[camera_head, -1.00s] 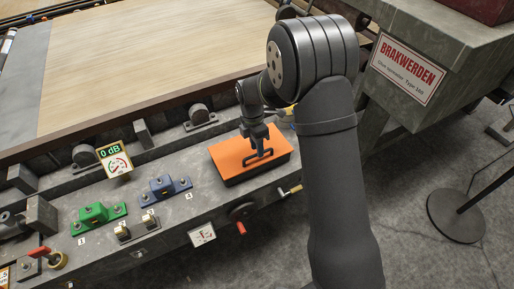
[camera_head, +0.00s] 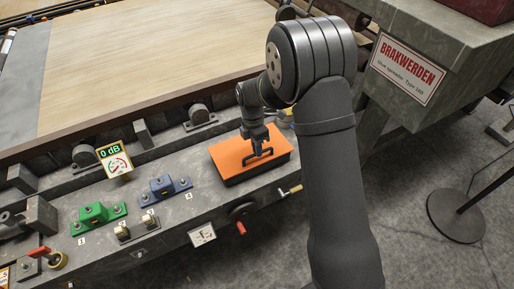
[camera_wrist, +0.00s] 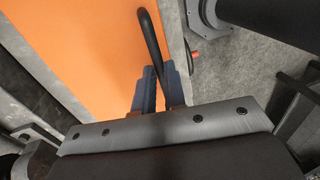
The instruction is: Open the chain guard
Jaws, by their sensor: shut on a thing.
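The chain guard is an orange cover (camera_head: 230,155) with dark sides, lying flat on the grey machine bench. A black bar handle (camera_head: 258,161) stands on its top. My gripper (camera_head: 257,153) is above the cover and shut on the handle. In the wrist view the orange cover (camera_wrist: 85,50) fills the upper left. The black handle (camera_wrist: 150,35) runs down between the blue-grey fingers of my gripper (camera_wrist: 158,90). The cover looks closed, and what lies under it is hidden.
Left of the cover are a blue block (camera_head: 163,188), a green block (camera_head: 97,214) and a 0 dB gauge (camera_head: 115,160). A crank with a red grip (camera_head: 241,214) sits on the bench's front side. A wooden sheet (camera_head: 150,60) lies behind. Open floor is at right.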

